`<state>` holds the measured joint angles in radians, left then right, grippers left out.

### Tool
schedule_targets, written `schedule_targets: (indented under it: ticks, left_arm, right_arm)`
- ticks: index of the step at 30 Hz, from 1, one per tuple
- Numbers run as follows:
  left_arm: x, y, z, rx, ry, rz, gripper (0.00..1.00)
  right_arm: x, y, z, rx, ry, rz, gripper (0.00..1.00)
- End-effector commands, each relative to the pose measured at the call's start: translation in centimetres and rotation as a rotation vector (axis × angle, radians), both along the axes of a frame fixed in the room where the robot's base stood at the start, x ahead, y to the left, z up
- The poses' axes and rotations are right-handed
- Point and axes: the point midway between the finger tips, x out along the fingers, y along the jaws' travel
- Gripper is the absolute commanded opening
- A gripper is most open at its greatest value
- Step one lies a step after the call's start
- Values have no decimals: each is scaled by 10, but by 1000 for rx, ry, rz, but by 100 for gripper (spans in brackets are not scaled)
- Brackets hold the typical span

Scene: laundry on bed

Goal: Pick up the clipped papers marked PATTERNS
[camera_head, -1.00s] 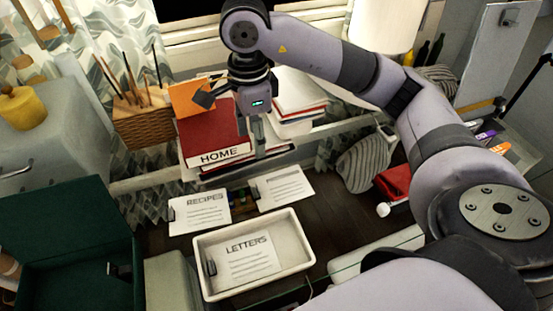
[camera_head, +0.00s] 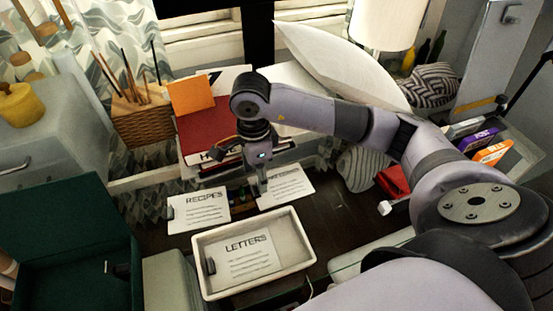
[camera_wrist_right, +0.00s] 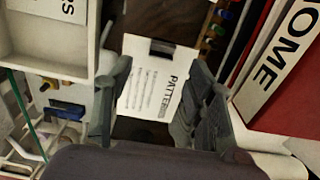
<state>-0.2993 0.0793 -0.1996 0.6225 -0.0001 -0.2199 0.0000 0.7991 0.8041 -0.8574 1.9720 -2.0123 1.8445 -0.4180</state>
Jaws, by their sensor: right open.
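The clipped papers marked PATTERNS (camera_head: 290,186) lie flat on the dark surface, right of the RECIPES papers (camera_head: 200,211). My right gripper (camera_head: 262,186) is over their left edge and hides part of the heading. In the right wrist view the PATTERNS papers (camera_wrist_right: 150,82), with a black clip at one end, lie between the two fingers of my right gripper (camera_wrist_right: 155,100). The fingers are apart and hold nothing. I cannot tell the exact height of the fingertips above the papers. My left gripper does not show.
A white tray (camera_head: 297,232) holding the LETTERS papers (camera_head: 245,258) stands in front. Red and white books (camera_head: 205,125) stand behind the gripper. A green box (camera_head: 65,220) is at the left. A wicker basket (camera_head: 143,127) is at the back left.

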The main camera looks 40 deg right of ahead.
Motion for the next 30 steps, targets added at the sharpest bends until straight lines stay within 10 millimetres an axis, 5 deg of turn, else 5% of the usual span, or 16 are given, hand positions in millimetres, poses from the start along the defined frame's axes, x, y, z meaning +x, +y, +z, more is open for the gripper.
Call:
schedule_targets:
  ticks: [10,19,30]
  left_arm:
    - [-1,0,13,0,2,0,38]
    - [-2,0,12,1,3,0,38]
    - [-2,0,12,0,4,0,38]
  right_arm:
    - [1,1,-45,0,4,-1,50]
    - [1,1,-52,0,1,0,50]
    - [1,1,-51,-1,1,0,26]
